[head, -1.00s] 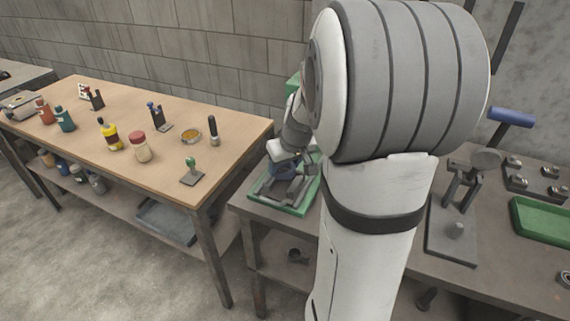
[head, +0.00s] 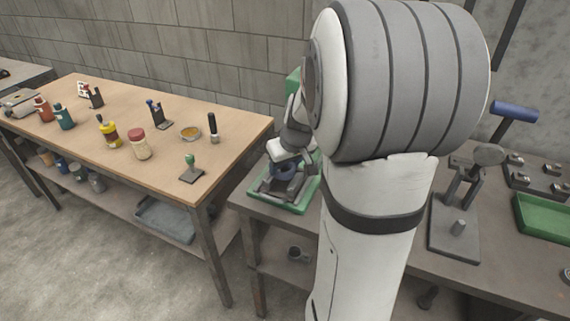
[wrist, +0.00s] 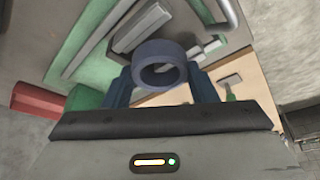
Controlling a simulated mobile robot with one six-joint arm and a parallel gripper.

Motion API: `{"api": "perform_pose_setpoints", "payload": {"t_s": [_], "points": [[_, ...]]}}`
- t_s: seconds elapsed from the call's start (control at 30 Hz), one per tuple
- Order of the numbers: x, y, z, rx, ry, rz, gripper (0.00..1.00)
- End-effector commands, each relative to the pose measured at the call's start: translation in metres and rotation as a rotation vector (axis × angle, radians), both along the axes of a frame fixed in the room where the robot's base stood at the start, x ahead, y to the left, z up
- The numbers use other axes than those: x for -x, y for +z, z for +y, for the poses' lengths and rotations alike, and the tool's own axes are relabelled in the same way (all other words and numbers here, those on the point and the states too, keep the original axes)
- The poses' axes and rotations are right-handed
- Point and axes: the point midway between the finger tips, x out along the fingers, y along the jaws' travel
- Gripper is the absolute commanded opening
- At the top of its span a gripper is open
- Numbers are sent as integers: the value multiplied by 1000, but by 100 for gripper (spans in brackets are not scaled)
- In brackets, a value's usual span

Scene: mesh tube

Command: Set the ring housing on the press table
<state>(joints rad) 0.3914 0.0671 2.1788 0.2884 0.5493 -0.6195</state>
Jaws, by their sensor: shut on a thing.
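The ring housing is a dark blue ring (wrist: 160,66), seen in the wrist view between the two blue-grey fingers of my gripper (wrist: 160,84). The gripper is shut on it. In the head view my gripper (head: 285,165) and the ring are small and partly hidden by my arm. They are over the green-edged press base (head: 293,208) with its grey table parts, on the left end of the metal bench. The wrist view shows grey bars (wrist: 142,28) of the press close beyond the ring. I cannot tell whether the ring touches the table.
A wooden table (head: 110,160) with bottles, a jar and stamps stands left, with a gap before the metal bench (head: 400,270). On the bench's right are a dark stand (head: 455,240) and a green tray (head: 545,218). My arm hides the bench's middle.

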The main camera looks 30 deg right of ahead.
Motion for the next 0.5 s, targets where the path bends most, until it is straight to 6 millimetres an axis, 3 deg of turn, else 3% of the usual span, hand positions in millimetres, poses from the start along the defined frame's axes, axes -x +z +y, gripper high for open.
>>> {"api": "perform_pose_setpoints", "payload": {"t_s": [0.5], "points": [[0,-6,0,1,0,-1,20]]}}
